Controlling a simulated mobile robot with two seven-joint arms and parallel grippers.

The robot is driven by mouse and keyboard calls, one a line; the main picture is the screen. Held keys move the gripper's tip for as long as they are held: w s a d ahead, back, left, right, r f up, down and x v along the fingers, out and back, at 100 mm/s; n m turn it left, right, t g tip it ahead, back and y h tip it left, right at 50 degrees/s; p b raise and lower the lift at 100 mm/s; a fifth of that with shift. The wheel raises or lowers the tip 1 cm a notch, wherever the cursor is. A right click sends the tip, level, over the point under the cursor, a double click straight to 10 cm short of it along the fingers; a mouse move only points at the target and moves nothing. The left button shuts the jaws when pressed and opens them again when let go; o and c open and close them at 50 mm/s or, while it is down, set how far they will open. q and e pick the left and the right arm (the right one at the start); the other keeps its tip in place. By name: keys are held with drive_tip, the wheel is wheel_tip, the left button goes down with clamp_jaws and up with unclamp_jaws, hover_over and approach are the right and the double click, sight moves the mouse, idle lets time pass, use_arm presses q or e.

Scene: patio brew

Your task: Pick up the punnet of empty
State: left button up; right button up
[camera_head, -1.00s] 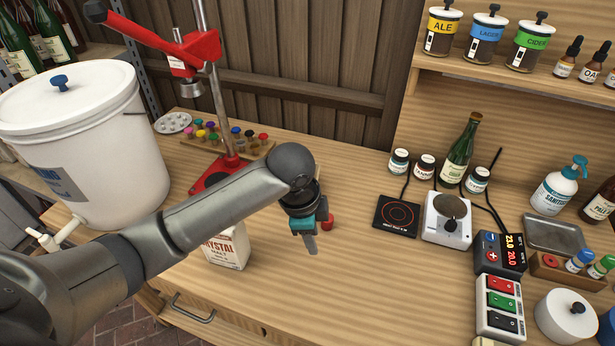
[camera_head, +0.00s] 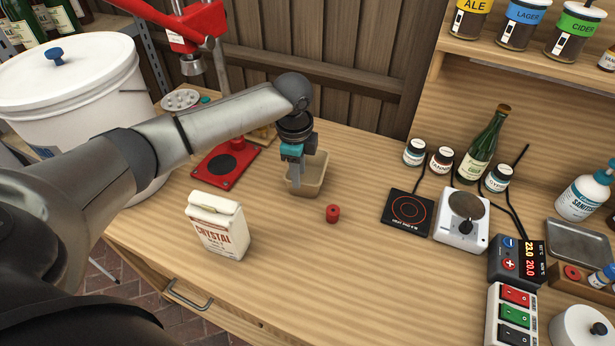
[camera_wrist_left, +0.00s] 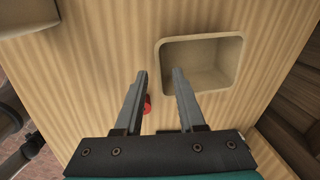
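The empty punnet (camera_head: 318,172) is a small beige open-topped tray on the wooden bench, partly hidden behind my left gripper in the head view. In the left wrist view the punnet (camera_wrist_left: 213,68) shows its bare inside, upper right of centre. My left gripper (camera_head: 295,188) points down at the punnet's left side. In the wrist view the left gripper (camera_wrist_left: 159,74) is open with nothing between its fingertips. Its right fingertip is near or over the punnet's left wall; whether they touch I cannot tell. My right gripper is not in view.
A Crystal Malt carton (camera_head: 218,226) stands to the left, towards the front. A red stand base (camera_head: 226,166) is behind left. A black hot pad (camera_head: 407,207) lies to the right. The bench front centre is clear.

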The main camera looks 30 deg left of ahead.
sight(301, 191)
use_arm(q)
drive_tip(key=f, duration=0.2)
drive_tip(key=f+b, duration=0.1)
drive_tip(key=f, duration=0.3)
drive_tip(key=shift+w+f, duration=0.3)
drive_tip(key=shift+w, duration=0.05)
clamp_jaws()
drive_tip(key=shift+r, duration=0.1)
